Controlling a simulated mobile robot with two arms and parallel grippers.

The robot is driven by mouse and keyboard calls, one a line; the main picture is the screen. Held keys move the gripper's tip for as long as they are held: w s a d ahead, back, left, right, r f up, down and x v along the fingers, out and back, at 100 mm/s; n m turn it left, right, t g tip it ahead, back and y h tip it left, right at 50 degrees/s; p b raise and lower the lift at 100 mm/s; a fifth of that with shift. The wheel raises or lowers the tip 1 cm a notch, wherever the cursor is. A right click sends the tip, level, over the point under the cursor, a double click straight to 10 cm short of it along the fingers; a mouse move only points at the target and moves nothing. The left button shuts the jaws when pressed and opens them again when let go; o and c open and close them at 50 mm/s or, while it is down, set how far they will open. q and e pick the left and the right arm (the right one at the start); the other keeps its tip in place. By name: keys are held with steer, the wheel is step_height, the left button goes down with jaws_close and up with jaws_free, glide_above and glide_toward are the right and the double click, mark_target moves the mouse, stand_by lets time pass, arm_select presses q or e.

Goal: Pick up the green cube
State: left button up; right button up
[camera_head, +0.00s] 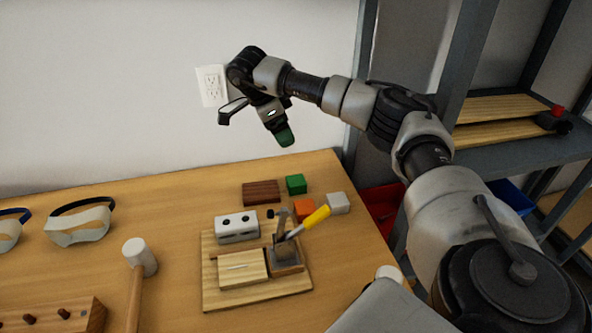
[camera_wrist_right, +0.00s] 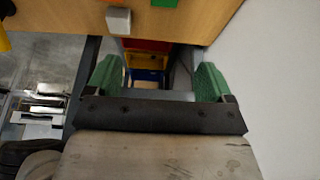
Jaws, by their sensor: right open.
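The green cube (camera_head: 296,184) sits on the wooden table near its back right corner, beside a dark brown block and behind an orange cube. In the right wrist view only a part of the green cube (camera_wrist_right: 164,3) shows at the top edge. My right gripper (camera_head: 260,122) hangs in the air above and behind the cube, near the wall, apart from it. Its green finger pads stand wide apart in the right wrist view (camera_wrist_right: 155,80), with nothing between them. My left gripper is not in view.
Close to the cube are a brown block (camera_head: 261,193), an orange cube (camera_head: 304,207) and a white-grey cube (camera_head: 338,204). A wooden board (camera_head: 214,298) with tools stands in front. A mallet (camera_head: 140,257) and goggles (camera_head: 78,226) lie left. A metal shelf (camera_head: 520,158) stands right.

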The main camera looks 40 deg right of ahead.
steer(key=b, duration=0.6)
glide_toward(296, 180)
steer(key=x, duration=0.4)
steer(key=shift+s+d+f, duration=0.15)
steer(key=shift+s+f, duration=0.15)
steer(key=shift+s, duration=0.1)
steer(key=shift+w+x, duration=0.15)
steer(key=shift+x, duration=1.2)
steer(key=shift+w+x, duration=0.15)
steer(key=shift+x, duration=1.25)
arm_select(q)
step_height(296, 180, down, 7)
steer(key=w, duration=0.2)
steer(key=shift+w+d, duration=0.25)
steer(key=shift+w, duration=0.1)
arm_select(e)
steer(key=shift+f, duration=0.1)
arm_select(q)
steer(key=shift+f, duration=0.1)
arm_select(e)
steer(key=shift+c, duration=0.2)
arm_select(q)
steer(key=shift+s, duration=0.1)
arm_select(e)
steer(key=c, duration=1)
